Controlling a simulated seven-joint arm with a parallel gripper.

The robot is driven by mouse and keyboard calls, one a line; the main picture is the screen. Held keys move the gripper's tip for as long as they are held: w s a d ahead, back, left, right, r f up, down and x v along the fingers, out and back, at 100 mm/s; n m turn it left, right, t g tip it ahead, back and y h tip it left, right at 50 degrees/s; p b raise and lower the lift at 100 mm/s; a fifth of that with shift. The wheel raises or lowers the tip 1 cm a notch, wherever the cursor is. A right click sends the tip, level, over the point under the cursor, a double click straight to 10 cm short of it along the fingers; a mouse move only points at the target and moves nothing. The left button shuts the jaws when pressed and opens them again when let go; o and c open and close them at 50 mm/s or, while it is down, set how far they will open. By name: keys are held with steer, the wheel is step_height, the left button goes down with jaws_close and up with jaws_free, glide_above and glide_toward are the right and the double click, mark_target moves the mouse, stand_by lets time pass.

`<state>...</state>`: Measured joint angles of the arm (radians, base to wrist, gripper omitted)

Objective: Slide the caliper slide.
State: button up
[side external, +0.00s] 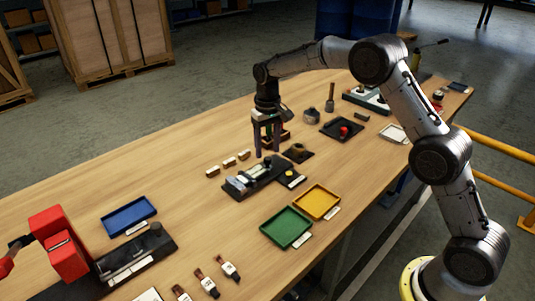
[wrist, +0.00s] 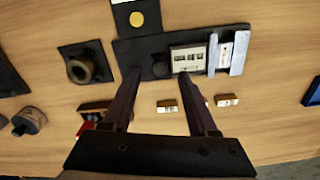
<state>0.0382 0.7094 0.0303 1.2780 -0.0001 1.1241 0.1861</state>
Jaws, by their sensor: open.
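The caliper fixture (side external: 254,180) is a dark base on the bench with pale and silver parts on top. In the wrist view the dark base (wrist: 130,47) carries a small dark round knob (wrist: 160,66), a pale marked block (wrist: 188,58) and silver upright pieces (wrist: 238,53) at its right. I cannot tell for sure which piece is the caliper slide. My gripper (side external: 267,153) points down just behind the fixture in the side view, its fingers apart. In the wrist view the open fingers (wrist: 158,75) reach toward the base's near edge, with nothing held between them.
Several small labelled wooden blocks (side external: 229,162) lie beside the fixture. A ring on a black plate (side external: 298,150) and a plate with a yellow disc (side external: 291,178) are close by. Green (side external: 286,228) and yellow (side external: 317,202) trays sit at the bench's front. The bench's left rear is clear.

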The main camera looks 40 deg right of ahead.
mark_target(259, 169)
steer(key=shift+f, duration=1.4)
jaws_close()
steer(key=shift+r, duration=0.1)
stand_by(0.4)
